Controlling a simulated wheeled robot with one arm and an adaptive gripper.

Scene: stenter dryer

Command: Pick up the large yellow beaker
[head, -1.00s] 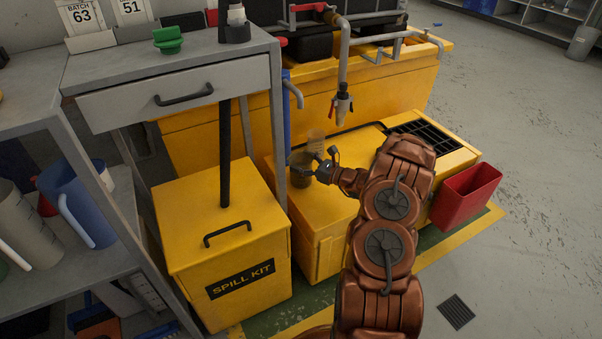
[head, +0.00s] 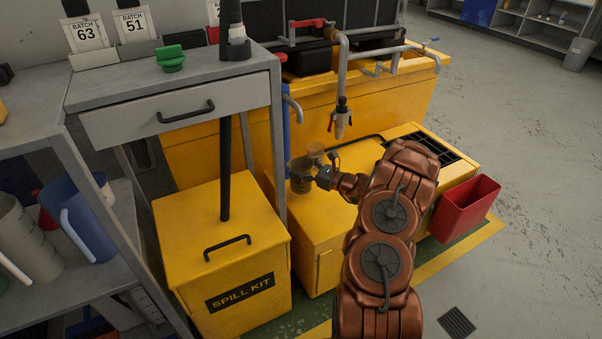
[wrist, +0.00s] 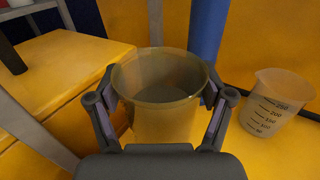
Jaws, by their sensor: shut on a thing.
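The large yellow beaker (wrist: 163,110) is a see-through, yellowish-tinted cup with an open top. In the wrist view it stands upright between the two fingers of my gripper (wrist: 162,108), which is shut on its sides. In the head view the beaker (head: 300,181) shows small and dark at the end of my arm, over the low yellow cabinet (head: 325,235). My gripper (head: 318,176) is beside it. I cannot tell whether its base touches the cabinet top.
A smaller clear beaker with graduation marks (wrist: 275,105) stands close by on the right in the wrist view. A tap (head: 341,117) hangs above. The grey table (head: 230,58) and yellow spill kit box (head: 220,250) are left. A red bin (head: 466,207) is right.

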